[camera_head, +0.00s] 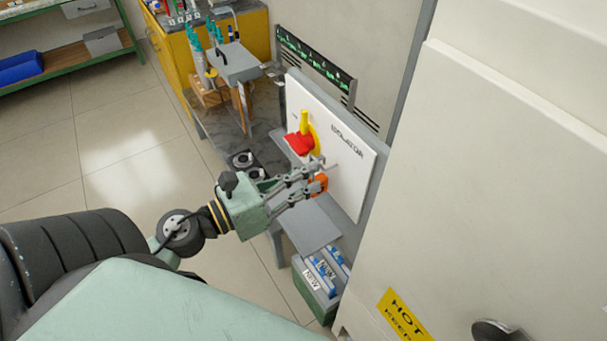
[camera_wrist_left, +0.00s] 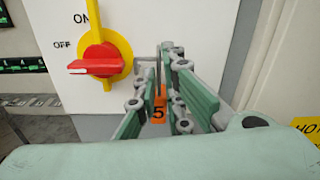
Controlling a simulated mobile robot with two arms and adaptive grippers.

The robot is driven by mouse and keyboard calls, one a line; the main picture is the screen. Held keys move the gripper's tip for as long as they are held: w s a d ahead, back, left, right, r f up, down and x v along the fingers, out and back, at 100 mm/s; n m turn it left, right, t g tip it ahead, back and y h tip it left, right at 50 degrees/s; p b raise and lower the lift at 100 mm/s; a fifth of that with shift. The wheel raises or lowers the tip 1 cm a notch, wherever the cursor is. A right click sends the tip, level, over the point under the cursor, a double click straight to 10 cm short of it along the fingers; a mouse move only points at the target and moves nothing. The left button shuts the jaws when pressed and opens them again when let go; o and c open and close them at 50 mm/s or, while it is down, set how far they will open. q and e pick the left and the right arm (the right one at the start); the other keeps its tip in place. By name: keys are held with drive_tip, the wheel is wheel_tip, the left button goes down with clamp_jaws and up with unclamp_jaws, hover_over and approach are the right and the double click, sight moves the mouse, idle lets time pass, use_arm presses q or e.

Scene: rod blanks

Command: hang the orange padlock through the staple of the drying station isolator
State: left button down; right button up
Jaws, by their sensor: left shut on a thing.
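The orange padlock (camera_head: 319,184) is between the fingers of my left gripper (camera_head: 308,178), which is shut on it in front of the isolator board. In the left wrist view the padlock (camera_wrist_left: 159,104) shows a black 5, with its grey shackle upward. The white isolator (camera_head: 345,150) has a red handle (camera_head: 300,143) on a yellow plate, turned toward OFF. The grey staple (camera_wrist_left: 147,63) sticks out right of the handle, close to the shackle and the fingertips (camera_wrist_left: 172,55). I cannot tell whether the shackle passes through the staple. My right gripper is not in view.
A grey shelf (camera_head: 308,224) lies below the isolator, with a green bin (camera_head: 318,285) of blue items labelled NEW under it. A large pale cabinet with a yellow HOT sign (camera_head: 402,316) stands close on the right. Open floor (camera_head: 110,140) lies left.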

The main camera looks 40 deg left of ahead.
use_arm(q)
drive_tip(key=c, duration=1.8)
unclamp_jaws()
drive_tip(key=shift+s, duration=0.1)
drive_tip(key=v, duration=1.2)
